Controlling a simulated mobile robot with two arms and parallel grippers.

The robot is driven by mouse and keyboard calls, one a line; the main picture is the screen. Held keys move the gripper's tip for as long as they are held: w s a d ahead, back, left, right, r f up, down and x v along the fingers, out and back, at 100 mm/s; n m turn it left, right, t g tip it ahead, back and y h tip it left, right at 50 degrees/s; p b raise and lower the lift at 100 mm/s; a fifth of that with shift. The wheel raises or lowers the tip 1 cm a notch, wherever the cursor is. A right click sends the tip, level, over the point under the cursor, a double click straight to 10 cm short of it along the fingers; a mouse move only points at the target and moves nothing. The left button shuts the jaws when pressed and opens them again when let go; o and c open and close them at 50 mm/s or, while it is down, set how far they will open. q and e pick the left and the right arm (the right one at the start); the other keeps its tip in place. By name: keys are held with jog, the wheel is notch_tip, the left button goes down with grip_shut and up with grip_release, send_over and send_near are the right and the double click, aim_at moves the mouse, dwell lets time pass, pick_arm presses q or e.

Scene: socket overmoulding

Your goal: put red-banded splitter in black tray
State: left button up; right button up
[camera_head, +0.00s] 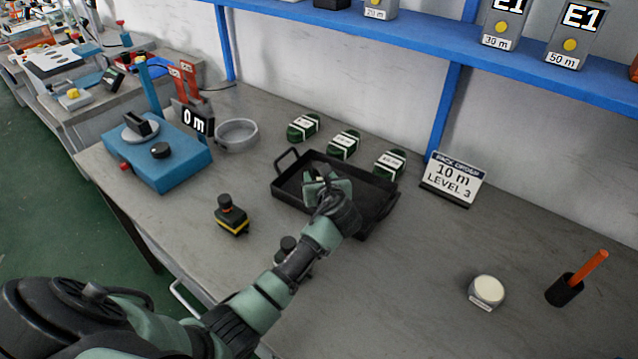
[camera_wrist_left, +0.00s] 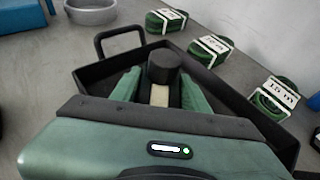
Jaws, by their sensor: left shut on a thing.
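The black tray (camera_head: 376,191) lies in the middle of the bench, and its rim and wire handle also show in the left wrist view (camera_wrist_left: 90,76). My left gripper (camera_head: 322,184) is over the tray, pointing down, shut on a splitter. In the left wrist view the splitter's round black knob (camera_wrist_left: 163,67) stands between the fingers; its band is hidden, so I cannot see its colour. I cannot tell whether it touches the tray floor. A yellow-banded splitter (camera_head: 232,216) stands left of the tray. Another black-knobbed piece (camera_head: 289,244) is partly hidden by my left arm. My right gripper is not in view.
Green coils (camera_head: 343,144) with white labels lie behind the tray. A blue machine (camera_head: 160,155) and a grey ring dish (camera_head: 237,134) stand left. A pack order sign (camera_head: 455,178), a white-topped round item (camera_head: 487,291) and an orange-handled tool (camera_head: 590,268) are right.

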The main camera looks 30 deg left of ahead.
pick_arm(q)
notch_tip(320, 180, down, 2)
jog(key=shift+r, duration=0.1)
jog(key=o, duration=1.4)
jog(key=shift+o, duration=0.2)
jog(key=v, duration=1.2)
jog(key=shift+p, duration=0.45)
